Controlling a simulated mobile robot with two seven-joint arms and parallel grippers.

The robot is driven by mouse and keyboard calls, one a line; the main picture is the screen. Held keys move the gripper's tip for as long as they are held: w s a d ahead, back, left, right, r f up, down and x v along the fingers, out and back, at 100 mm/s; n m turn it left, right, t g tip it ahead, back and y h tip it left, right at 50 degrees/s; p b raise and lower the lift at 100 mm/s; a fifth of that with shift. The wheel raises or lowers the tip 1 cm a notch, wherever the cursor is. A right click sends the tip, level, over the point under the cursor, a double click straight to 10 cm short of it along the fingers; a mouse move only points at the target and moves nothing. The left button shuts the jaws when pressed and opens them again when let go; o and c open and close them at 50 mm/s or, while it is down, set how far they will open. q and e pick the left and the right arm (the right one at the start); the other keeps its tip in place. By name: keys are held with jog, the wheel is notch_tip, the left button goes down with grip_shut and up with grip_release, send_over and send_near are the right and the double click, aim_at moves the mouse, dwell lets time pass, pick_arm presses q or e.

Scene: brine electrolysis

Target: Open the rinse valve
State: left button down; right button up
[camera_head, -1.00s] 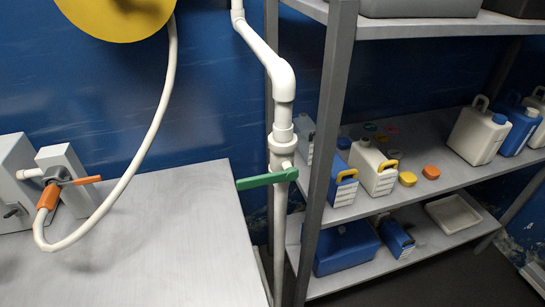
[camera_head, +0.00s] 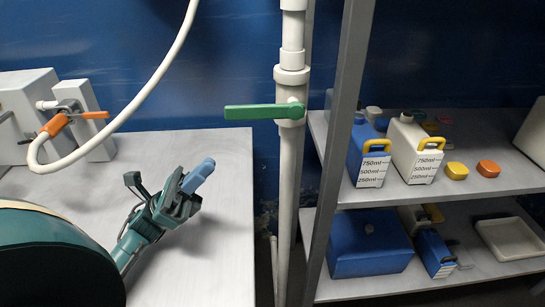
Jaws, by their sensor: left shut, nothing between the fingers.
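A valve on the white vertical pipe (camera_head: 284,180) has a green lever handle (camera_head: 258,112). The lever lies level, across the pipe, and points left. My left gripper (camera_head: 200,175) is above the grey table, below and left of the lever and apart from it. Its blue fingers are closed together with nothing between them, pointing up and right. My right gripper is out of view. No label shows which valve is the rinse valve; a second, orange-handled valve (camera_head: 55,125) is on the grey box at the left.
The grey table (camera_head: 215,265) is mostly bare. A white hose (camera_head: 150,85) hangs from above to the orange-handled valve. Right of the pipe stands a metal shelf post (camera_head: 340,150). Its shelves hold a blue jug (camera_head: 361,150), a cream jug (camera_head: 405,140) and a blue bin (camera_head: 365,247).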

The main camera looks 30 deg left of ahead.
pick_arm(q)
jog(key=m+g, duration=0.1)
jog(key=p, duration=0.3)
send_near(265, 112)
jog(key=x, duration=0.2)
jog(key=shift+w+d+r+h, duration=0.4)
jog(key=shift+w+d+r, duration=0.1)
jog(key=shift+w+d, duration=0.1)
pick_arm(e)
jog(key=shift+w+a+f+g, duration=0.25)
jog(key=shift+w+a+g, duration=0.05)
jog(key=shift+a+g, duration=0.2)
pick_arm(q)
jog(key=shift+r, duration=0.15)
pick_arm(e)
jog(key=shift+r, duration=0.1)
